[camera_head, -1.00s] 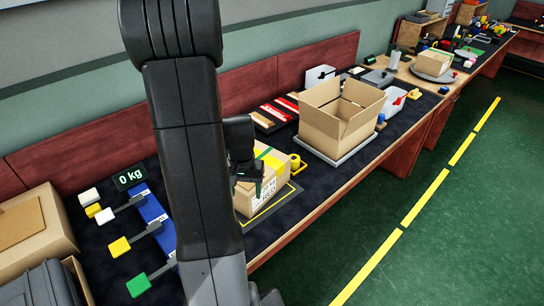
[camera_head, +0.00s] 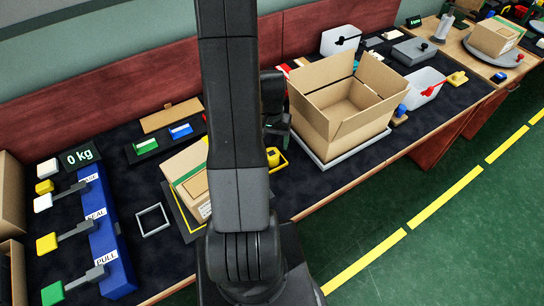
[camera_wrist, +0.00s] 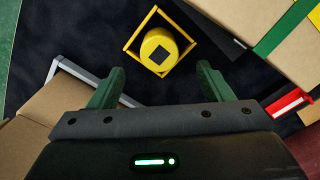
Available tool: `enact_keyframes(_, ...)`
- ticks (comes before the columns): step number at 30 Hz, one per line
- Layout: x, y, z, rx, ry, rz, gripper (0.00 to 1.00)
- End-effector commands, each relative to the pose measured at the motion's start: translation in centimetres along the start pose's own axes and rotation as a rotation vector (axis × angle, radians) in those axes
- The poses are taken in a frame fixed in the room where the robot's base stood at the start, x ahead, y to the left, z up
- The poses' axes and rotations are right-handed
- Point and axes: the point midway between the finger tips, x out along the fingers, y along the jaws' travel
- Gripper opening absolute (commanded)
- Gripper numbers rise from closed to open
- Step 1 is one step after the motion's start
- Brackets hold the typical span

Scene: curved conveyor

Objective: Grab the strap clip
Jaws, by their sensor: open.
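No piece is plainly recognisable as the strap clip. A yellow round piece with a black square on top (camera_wrist: 158,50) sits in a yellow square frame (camera_wrist: 132,42), ahead of my gripper in the wrist view. In the head view the same yellow piece (camera_head: 273,157) is partly hidden by my arm. My gripper (camera_wrist: 160,84) is open, with nothing between its green fingers, and the yellow piece is just beyond the fingertips. In the head view my gripper (camera_head: 278,124) shows partly behind my arm, between the taped box and the open carton.
The green-taped box (camera_head: 189,178) stands left of my arm. The open carton (camera_head: 318,95) stands on a grey tray (camera_head: 352,149) to the right. A blue lever panel (camera_head: 112,250) is at the left. A red piece (camera_wrist: 288,104) lies at the right in the wrist view.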

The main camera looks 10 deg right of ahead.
Motion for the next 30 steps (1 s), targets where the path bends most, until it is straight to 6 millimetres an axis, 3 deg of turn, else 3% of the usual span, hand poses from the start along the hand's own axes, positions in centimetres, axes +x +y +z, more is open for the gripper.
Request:
enact_keyframes(3,1.2,0.0,0.1,0.0,-0.002,0.001,0.73)
enact_keyframes(11,2.3,0.0,0.0,0.0,-0.001,0.0,0.73)
enact_keyframes(24,6.6,0.2,-0.2,0.0,-0.002,0.001,0.73)
enact_keyframes(30,7.1,0.2,-0.2,0.0,0.001,0.0,0.73)
